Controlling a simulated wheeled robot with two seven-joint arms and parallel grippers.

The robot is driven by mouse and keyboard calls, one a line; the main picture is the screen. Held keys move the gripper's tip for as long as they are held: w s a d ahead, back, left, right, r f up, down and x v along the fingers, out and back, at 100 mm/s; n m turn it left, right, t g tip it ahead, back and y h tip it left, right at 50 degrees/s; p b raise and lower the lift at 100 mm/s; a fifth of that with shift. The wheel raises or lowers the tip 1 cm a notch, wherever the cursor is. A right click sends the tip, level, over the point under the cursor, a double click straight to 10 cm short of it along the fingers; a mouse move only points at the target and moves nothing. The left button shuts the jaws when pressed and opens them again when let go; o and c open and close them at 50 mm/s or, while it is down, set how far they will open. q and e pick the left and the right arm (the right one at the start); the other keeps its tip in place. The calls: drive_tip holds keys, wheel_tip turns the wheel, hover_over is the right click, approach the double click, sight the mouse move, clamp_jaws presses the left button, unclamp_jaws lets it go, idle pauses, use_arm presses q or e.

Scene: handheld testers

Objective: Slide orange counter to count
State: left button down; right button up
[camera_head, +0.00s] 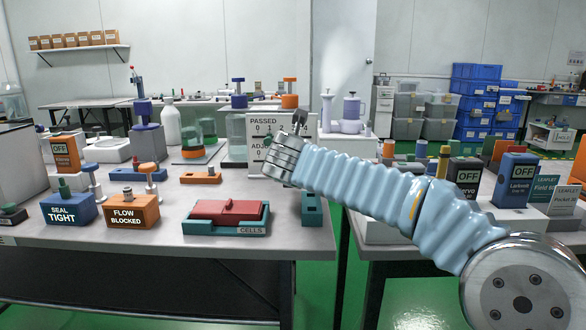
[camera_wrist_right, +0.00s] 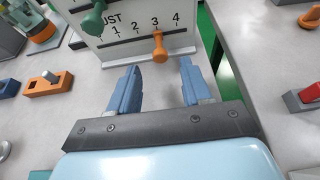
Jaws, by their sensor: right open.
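A white counter board (camera_head: 268,122) stands on the table, labelled PASSED with a lower row partly covered by my right arm in the head view. In the right wrist view the lower row ends in UST and has a numbered slot. The orange counter (camera_wrist_right: 159,47) is a knob in that slot, at about the mark 3. My left gripper is out of view.
An orange block with a peg (camera_head: 201,177) lies left of the board. A red part in a green CELLS tray (camera_head: 226,230), a blue SEAL TIGHT block (camera_head: 68,209) and an orange FLOW BLOCKED block (camera_head: 133,212) stand in front. A gap separates the right table.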

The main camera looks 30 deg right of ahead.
drive_tip(key=x, duration=0.4)
clamp_jaws()
idle(0.4)
